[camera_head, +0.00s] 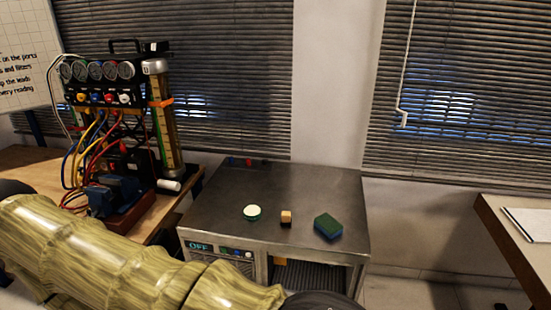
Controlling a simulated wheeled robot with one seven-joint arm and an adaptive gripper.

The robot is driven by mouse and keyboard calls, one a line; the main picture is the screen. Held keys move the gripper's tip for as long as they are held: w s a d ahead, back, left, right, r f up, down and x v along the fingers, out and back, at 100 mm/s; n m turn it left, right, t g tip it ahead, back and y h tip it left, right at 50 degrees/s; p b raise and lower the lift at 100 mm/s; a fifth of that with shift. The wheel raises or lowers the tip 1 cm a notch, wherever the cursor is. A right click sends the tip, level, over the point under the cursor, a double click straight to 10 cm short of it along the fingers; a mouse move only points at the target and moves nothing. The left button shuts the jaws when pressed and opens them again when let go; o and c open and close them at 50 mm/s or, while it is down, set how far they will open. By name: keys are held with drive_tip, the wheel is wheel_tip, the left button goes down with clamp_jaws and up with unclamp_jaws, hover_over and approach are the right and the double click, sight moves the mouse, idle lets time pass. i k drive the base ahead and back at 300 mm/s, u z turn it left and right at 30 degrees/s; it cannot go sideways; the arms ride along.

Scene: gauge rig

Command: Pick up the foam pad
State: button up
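A block with a dark green top and a blue lower side (327,226) lies on the right part of the metal-topped cabinet (230,188); it looks like the foam pad. A small round piece with a pale top and green edge (252,212) lies to its left. A small orange-tan block (286,217) sits between the two. All three stand apart, and nothing touches the foam pad. My arm, in a yellowish cover, crosses the lower left of the picture. My gripper is not in view.
A gauge rig (97,72) with coloured hoses and a blue vise (115,194) stand on the wooden bench at left. The cabinet top's back and middle are clear. Another table (500,225) is at right.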

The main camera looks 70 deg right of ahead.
sight(286, 219)
drive_tip(key=u, duration=0.05)
drive_tip(key=i, duration=1.3)
drive_tip(key=z, duration=2.7)
